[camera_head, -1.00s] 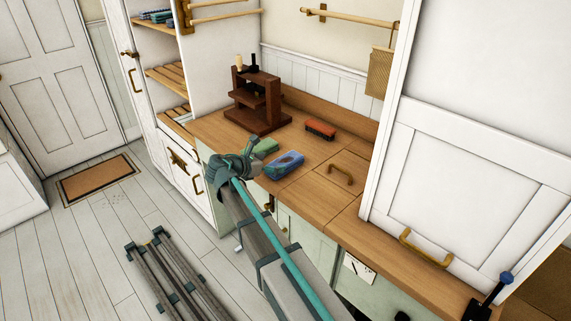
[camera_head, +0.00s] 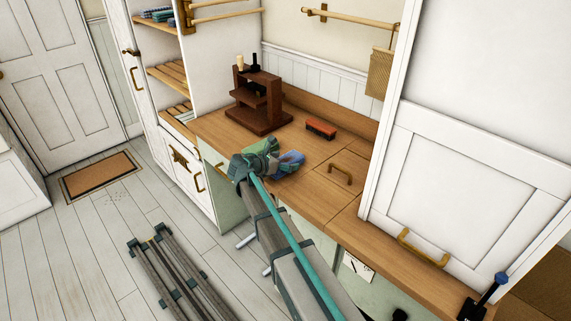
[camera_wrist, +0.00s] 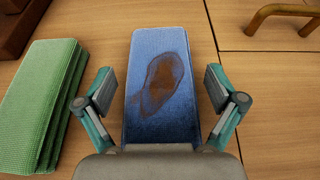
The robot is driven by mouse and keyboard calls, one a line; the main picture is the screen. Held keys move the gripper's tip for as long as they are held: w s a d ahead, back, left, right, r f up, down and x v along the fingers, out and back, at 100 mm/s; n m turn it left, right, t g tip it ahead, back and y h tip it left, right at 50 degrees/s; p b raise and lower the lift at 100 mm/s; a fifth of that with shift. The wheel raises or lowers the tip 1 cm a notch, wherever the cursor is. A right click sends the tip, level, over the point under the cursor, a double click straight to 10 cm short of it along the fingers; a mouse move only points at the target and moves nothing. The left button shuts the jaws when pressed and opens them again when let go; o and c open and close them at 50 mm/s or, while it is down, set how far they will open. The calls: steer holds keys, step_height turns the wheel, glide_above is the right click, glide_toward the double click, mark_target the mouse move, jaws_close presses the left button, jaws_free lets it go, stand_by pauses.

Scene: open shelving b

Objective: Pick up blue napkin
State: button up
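The blue napkin (camera_wrist: 160,62) is a flat folded cloth with a brown stain, lying on the wooden counter. In the head view it (camera_head: 290,160) is partly hidden behind my gripper (camera_head: 272,158). In the wrist view my gripper (camera_wrist: 160,95) is open, with one finger on each side of the napkin and a gap to it on both sides. Nothing is between the fingers except the napkin below or ahead; whether they touch the counter I cannot tell.
Green folded cloths (camera_wrist: 42,105) lie close to the left of the napkin. A dark wooden stand (camera_head: 258,105) and an orange-red brush-like item (camera_head: 320,128) stand further back on the counter (camera_head: 225,128). A brass handle (camera_head: 340,174) is at the right.

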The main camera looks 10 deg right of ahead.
steer(key=c, duration=1.1)
steer(key=shift+r, duration=0.1)
